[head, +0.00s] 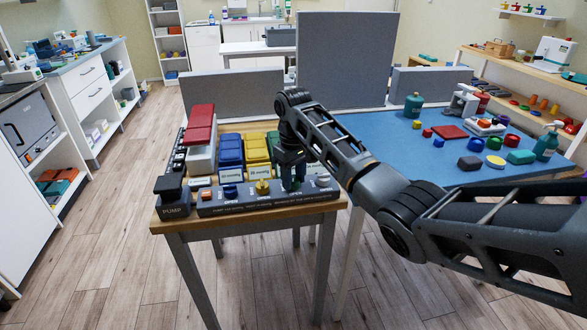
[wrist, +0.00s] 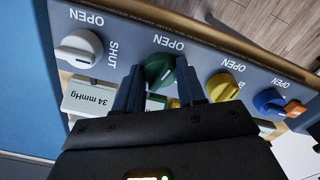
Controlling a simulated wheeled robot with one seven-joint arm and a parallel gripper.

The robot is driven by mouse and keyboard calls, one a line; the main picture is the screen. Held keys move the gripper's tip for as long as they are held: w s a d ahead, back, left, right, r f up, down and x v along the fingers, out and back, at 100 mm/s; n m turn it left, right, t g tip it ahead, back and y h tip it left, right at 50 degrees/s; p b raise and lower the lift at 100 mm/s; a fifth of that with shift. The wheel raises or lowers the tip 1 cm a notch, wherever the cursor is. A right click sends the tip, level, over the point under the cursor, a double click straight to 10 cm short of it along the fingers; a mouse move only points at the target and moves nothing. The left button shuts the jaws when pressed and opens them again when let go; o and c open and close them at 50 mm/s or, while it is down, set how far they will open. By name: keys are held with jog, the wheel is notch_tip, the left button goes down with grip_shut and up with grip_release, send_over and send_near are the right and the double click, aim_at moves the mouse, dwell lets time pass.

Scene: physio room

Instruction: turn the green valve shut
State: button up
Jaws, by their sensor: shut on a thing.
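The green valve (wrist: 160,70) is a round knob on a dark grey panel (wrist: 118,40), with the word OPEN printed beside it. My gripper (wrist: 160,74) is shut on the green valve, one finger on each side of it. The valve's SHUT mark is hidden behind my gripper, and I cannot tell exactly where its handle points. In the head view my gripper (head: 292,182) reaches down to the panel on the wooden table, right of the yellow valve (head: 263,188), and largely covers the green valve.
A white valve (wrist: 80,48) sits on one side of the green one; yellow and blue valves (wrist: 268,100) sit on the other. A card reading 34 mmHg (wrist: 90,97) is close by. Coloured cuffs (head: 230,152) lie behind the panel; a pump block (head: 173,200) stands left.

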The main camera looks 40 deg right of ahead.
aim_at(294, 178)
jog(key=m+p, duration=0.1)
jog(key=m, duration=0.1)
jog(key=m+p, duration=0.1)
jog(key=p, duration=0.1)
jog(key=shift+r+m, duration=0.3)
jog(key=shift+m, duration=0.1)
jog(key=m+p, duration=0.3)
jog(key=shift+f+m, duration=0.1)
jog(key=shift+m, duration=0.2)
jog(key=m+p, duration=0.1)
jog(key=m, duration=0.3)
jog(key=shift+f+m+p, duration=0.1)
jog(key=shift+m+p, duration=0.3)
jog(key=shift+m, duration=1.2)
jog(key=o, duration=1.1)
jog(key=shift+c, duration=0.2)
jog(key=shift+r+b, duration=0.45)
jog(key=shift+r, duration=3.4)
